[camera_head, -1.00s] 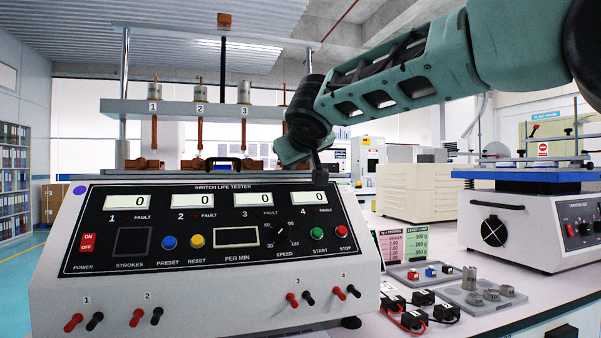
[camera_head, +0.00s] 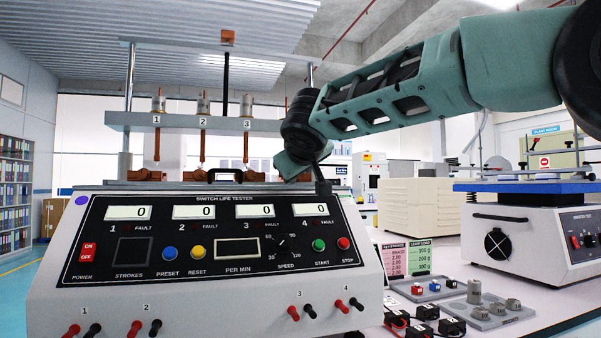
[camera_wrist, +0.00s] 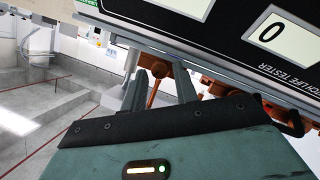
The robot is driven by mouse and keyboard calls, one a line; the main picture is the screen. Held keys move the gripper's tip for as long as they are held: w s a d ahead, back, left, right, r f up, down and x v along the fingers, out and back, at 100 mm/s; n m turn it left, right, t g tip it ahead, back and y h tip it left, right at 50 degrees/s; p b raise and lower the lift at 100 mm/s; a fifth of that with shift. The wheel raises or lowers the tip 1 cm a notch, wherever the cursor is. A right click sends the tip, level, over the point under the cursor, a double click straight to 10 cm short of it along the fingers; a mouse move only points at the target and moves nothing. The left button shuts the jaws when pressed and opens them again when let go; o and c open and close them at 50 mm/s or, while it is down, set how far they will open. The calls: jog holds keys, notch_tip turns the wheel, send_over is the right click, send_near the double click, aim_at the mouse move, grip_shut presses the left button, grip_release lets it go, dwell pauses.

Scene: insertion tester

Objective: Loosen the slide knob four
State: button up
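The switch life tester (camera_head: 215,280) fills the left and middle of the head view. Its stations one to three show numbered plungers on a grey crossbar (camera_head: 175,122). Station four is mostly hidden behind my arm, and I cannot clearly make out slide knob four. My gripper (camera_head: 318,180) is low at the rear right of the panel, above display four (camera_head: 317,210). In the wrist view, my gripper (camera_wrist: 160,84) has its two fingers apart. A copper-coloured part (camera_wrist: 155,92) shows between them, apparently beyond them; contact cannot be told.
The sloping control panel (camera_head: 130,232) lies just in front of my gripper. A blue-topped vibration tester (camera_head: 530,235) stands at the right. Small trays with metal weights (camera_head: 482,311) and coloured blocks (camera_head: 433,287) lie between them, with black clips (camera_head: 425,313) in front.

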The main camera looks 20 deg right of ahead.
jog(key=v, duration=1.7)
jog(key=shift+s, duration=0.2)
